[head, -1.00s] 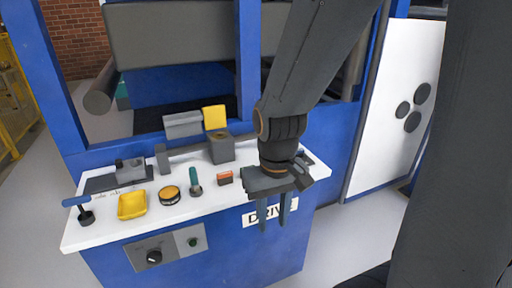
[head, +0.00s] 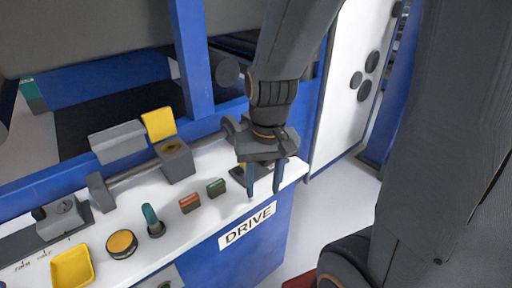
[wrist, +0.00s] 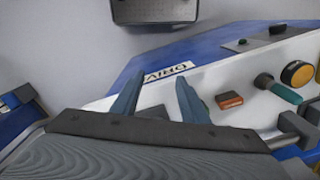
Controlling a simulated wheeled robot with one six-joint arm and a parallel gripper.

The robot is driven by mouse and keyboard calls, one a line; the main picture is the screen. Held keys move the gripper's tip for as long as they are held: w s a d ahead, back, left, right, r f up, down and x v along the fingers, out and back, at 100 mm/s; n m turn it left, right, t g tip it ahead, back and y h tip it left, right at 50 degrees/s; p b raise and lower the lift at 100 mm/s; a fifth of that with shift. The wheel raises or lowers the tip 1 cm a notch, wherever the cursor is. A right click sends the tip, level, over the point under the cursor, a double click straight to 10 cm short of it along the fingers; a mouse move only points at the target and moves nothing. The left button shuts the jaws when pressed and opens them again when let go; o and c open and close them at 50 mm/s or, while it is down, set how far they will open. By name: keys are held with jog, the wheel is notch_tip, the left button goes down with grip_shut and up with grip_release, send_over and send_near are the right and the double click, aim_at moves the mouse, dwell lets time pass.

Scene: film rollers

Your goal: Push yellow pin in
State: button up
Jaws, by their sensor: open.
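No thing is clearly a yellow pin. Yellow things in the head view are an upright yellow plate (head: 158,124) by a grey block (head: 175,160), a yellow tray (head: 72,268) at lower left, and a round yellow-orange button (head: 121,244). Small yellowish marks near the tray are too small to tell. My gripper (head: 264,187) is open and empty, pointing down at the right end of the white panel, right of a green block (head: 216,187). In the wrist view its two fingers (wrist: 160,80) are apart beside the DRIVE label.
The white panel top (head: 190,225) also holds a red-orange block (head: 189,203), a teal-handled lever (head: 152,220) and a grey bar mechanism (head: 130,172). A blue post (head: 192,60) rises behind. Open floor (head: 325,205) lies right of the console.

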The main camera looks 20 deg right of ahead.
jog(key=w+d+r+m+t+y+p, duration=0.1)
jog(key=w+d+r+m+y+p, duration=0.15)
jog(key=w+m, duration=0.65)
jog(key=w+d+r+m+t+y+p, duration=0.1)
jog(key=w+d+m+p, duration=0.3)
jog(key=m, duration=0.8)
jog(key=w+a+f, duration=0.1)
jog(key=f, duration=0.1)
jog(key=w+a+f+b, duration=0.1)
jog(key=a+f, duration=0.1)
jog(key=f, duration=0.1)
jog(key=a+f, duration=0.2)
jog(key=shift+w+f, duration=0.2)
jog(key=shift+w, duration=0.2)
grip_shut()
